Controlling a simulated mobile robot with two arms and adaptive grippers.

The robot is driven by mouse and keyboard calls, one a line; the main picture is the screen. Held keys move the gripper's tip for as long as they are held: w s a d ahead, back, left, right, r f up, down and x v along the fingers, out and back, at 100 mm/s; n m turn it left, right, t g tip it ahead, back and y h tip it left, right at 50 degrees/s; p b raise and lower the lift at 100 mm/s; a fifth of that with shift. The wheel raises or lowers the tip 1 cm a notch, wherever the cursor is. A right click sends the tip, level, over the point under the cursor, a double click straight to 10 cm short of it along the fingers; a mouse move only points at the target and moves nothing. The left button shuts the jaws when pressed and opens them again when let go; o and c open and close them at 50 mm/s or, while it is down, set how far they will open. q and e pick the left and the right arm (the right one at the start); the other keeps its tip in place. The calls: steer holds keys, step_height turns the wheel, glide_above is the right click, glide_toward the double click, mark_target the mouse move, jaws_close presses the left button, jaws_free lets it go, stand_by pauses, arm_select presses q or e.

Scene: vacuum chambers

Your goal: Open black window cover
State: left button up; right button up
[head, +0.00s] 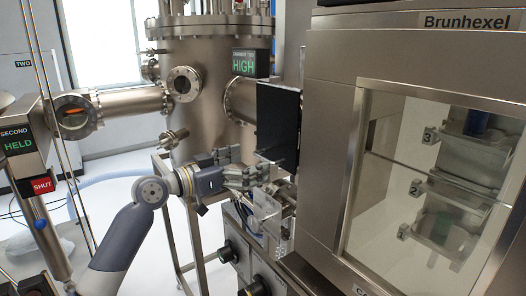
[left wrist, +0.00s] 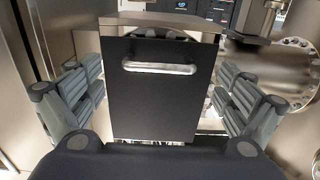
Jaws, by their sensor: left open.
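The black window cover (head: 278,122) shows edge-on in the head view as a dark upright panel at the left side of the Brunhexel machine. In the left wrist view the black cover (left wrist: 155,103) faces me with a horizontal silver handle (left wrist: 160,67) near its top. My left gripper (head: 238,168) is open, just left of and below the cover in the head view. In the left wrist view its fingers (left wrist: 160,82) stand apart, one on each side of the cover, and hold nothing. My right gripper is not in view.
The Brunhexel machine (head: 325,118) with a glass window and numbered shelves fills the right. A steel vacuum chamber (head: 205,95) with flanged ports stands behind my gripper. A HIGH display (head: 250,64) sits by it. Knobs (head: 228,252) line the panel below my gripper.

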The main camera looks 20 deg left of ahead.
mark_target(261, 159)
arm_select(q)
steer(key=x, duration=0.1)
steer(key=p+x, duration=0.1)
steer(key=shift+w+d+r, duration=0.2)
steer(key=shift+w+d, duration=0.05)
steer(key=shift+d, duration=0.05)
steer(key=shift+w+d+f, duration=0.2)
steer(key=shift+w+d, duration=0.15)
steer(key=shift+w, duration=0.2)
steer(key=shift+s+a, duration=0.1)
steer(key=c, duration=1.6)
